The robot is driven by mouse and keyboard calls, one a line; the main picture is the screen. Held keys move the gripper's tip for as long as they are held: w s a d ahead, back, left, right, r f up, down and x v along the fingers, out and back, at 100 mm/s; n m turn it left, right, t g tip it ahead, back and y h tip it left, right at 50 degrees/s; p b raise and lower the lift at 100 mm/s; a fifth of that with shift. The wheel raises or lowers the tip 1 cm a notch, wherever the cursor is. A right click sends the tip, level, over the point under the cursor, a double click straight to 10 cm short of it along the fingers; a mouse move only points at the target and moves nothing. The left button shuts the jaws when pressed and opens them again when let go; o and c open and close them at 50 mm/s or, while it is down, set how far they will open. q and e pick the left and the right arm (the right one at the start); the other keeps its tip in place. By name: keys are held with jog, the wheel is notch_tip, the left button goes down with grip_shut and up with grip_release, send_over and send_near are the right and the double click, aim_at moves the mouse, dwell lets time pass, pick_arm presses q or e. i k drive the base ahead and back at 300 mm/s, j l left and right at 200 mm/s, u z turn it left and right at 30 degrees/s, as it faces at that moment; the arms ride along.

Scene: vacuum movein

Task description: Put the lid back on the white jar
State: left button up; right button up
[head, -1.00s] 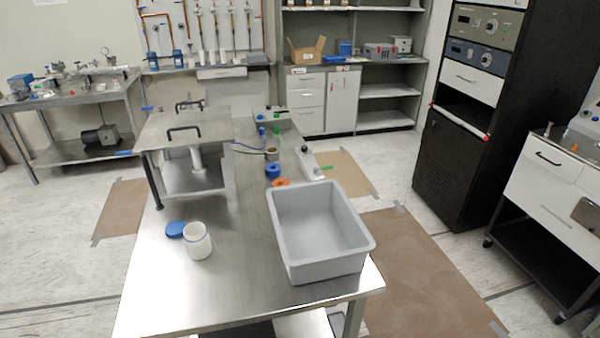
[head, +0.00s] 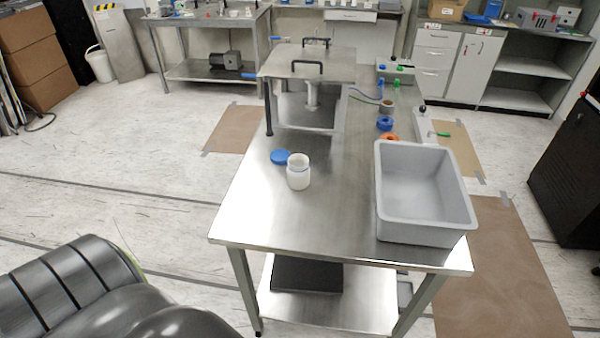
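The white jar (head: 298,172) stands upright and open on the steel table (head: 270,215), near its left edge. The blue lid (head: 281,157) lies flat on the table just behind and to the left of the jar. The jar hides a little of the lid's right side or touches it; I cannot tell which. Neither of my grippers shows in the head view.
A grey bin (head: 425,195) stands on the table's right side. A raised steel platform with black handles (head: 307,68) stands behind the jar. Blue (head: 385,123) and orange (head: 390,138) rings lie behind the bin. Dark ribbed rounded shapes (head: 70,290) fill the lower left. Floor left of the table is open.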

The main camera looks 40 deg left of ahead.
aim_at(298, 169)
jog(key=u, duration=1.3)
jog(key=k+u, duration=0.2)
jog(key=i, duration=0.1)
